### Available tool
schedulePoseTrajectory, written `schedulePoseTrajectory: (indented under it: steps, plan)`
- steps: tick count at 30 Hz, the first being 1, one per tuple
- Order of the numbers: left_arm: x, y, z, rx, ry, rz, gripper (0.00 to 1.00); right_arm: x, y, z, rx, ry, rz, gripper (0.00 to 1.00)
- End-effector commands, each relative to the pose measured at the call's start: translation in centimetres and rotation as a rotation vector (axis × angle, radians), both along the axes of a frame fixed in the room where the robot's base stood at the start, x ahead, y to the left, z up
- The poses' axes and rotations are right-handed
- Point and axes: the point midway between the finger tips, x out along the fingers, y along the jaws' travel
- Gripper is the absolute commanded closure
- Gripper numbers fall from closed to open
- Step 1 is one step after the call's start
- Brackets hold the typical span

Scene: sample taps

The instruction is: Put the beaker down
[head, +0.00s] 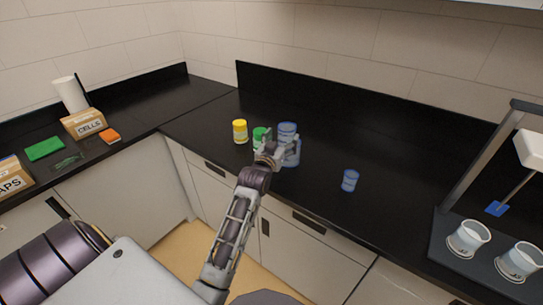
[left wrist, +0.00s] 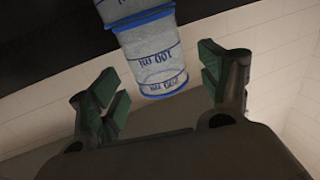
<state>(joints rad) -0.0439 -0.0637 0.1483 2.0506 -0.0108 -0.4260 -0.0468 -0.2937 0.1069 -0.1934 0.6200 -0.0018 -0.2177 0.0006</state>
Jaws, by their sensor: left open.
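My left gripper (head: 275,149) is open over the black counter beside the clear beakers with blue markings. One beaker (head: 292,158) stands close at its fingers, partly covered by them; another beaker (head: 287,130) shows just behind. I cannot tell which beaker the task means. My right gripper is not in view.
A dark stand (head: 470,170) with white cups (head: 468,238) is at the far right.

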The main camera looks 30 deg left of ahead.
Motion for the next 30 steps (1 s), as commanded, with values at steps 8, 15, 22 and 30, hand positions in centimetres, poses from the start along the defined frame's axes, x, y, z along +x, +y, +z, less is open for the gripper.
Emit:
schedulePoseTrajectory:
  steps: [8, 15, 22, 30]
  plan:
    - [-2.6, -0.3, -0.1, 0.0, 0.002, 0.0, 0.22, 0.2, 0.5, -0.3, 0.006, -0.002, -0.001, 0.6]
    - [-4.6, -0.6, -0.1, 0.0, 0.002, 0.0, 0.22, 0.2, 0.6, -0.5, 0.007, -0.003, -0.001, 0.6]
    - [-6.6, -0.9, 0.0, 0.0, 0.002, 0.0, 0.22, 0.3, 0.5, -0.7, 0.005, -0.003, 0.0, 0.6]
    - [-8.5, -1.2, 0.0, 0.0, 0.001, 0.0, 0.22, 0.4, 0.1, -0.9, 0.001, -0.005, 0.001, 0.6]
